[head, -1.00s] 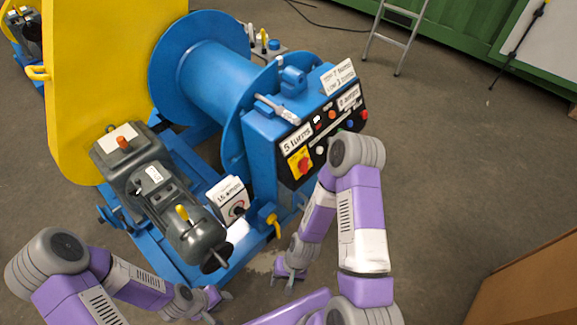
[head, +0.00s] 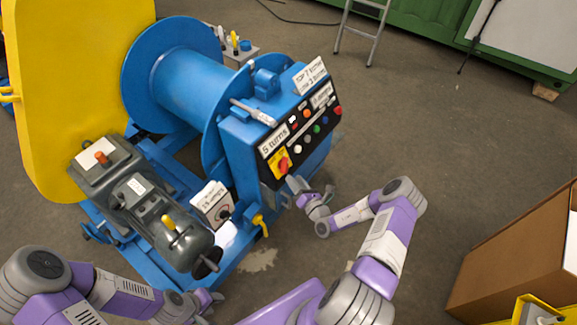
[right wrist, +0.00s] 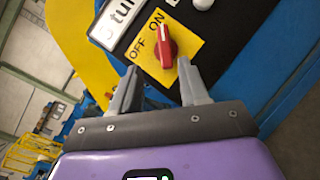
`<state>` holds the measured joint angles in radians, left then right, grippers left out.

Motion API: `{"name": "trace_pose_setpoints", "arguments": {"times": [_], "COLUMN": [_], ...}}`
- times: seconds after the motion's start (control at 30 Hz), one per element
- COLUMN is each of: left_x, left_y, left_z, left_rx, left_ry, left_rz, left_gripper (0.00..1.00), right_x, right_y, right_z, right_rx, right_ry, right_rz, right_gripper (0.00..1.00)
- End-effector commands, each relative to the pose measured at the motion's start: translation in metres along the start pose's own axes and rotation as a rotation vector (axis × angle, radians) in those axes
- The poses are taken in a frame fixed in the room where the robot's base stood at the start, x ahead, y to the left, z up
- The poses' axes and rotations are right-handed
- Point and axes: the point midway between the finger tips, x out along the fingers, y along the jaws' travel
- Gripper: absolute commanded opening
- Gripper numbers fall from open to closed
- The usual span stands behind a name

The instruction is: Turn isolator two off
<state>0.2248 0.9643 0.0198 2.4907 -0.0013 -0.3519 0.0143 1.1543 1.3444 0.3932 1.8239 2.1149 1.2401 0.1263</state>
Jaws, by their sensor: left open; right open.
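A red rotary handle (head: 283,163) sits on a yellow plate on the front panel of the blue winch cabinet. In the right wrist view the red handle (right wrist: 165,46) stands beside the printed words OFF and ON, its upper end nearer ON. No number for an isolator is readable there. My right gripper (head: 298,186) is open just in front of the panel, below the handle. In the right wrist view its two fingers (right wrist: 159,72) are apart, with the handle above and between their tips, apparently not gripped. My left gripper (head: 212,300) is open and low, near the blue base frame.
The panel (head: 304,140) also carries several coloured buttons and white labels. A small box with a black knob (head: 222,211), a yellow-handled valve (head: 261,224) and a grey motor (head: 150,205) sit on the left. A cardboard box (head: 520,250) stands at right. Floor between is clear.

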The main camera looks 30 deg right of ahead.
Motion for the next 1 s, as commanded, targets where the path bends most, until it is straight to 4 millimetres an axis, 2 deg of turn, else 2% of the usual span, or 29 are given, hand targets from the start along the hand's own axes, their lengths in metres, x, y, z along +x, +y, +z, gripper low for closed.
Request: {"name": "trace_pose_setpoints", "arguments": {"times": [0.17, 0.5, 0.67, 0.9, 1.0], "left_x": [0.004, 0.015, 0.016, 0.015, 0.015], "left_y": [-0.002, -0.005, -0.006, -0.006, -0.006], "left_z": [0.0, -0.001, -0.001, -0.001, -0.001], "left_rx": [0.0, 0.0, 0.0, 0.0, 0.0], "left_ry": [0.0, 0.0, 0.0, 0.0, 0.0], "left_rz": [0.0, 0.0, 0.0, 0.0, 0.0], "left_gripper": [0.43, 0.43, 0.43, 0.43, 0.43], "right_x": [0.016, 0.066, 0.074, 0.074, 0.074], "right_y": [-0.008, -0.008, -0.008, -0.007, -0.007], "right_z": [0.005, 0.005, 0.006, 0.006, 0.006], "right_rx": [0.007, 0.006, 0.006, 0.007, 0.007], "right_ry": [-0.028, -0.023, -0.021, -0.021, -0.021], "right_rz": [-0.024, -0.02, -0.021, -0.021, -0.021], "right_gripper": [0.45, 0.45, 0.45, 0.45, 0.29]}}
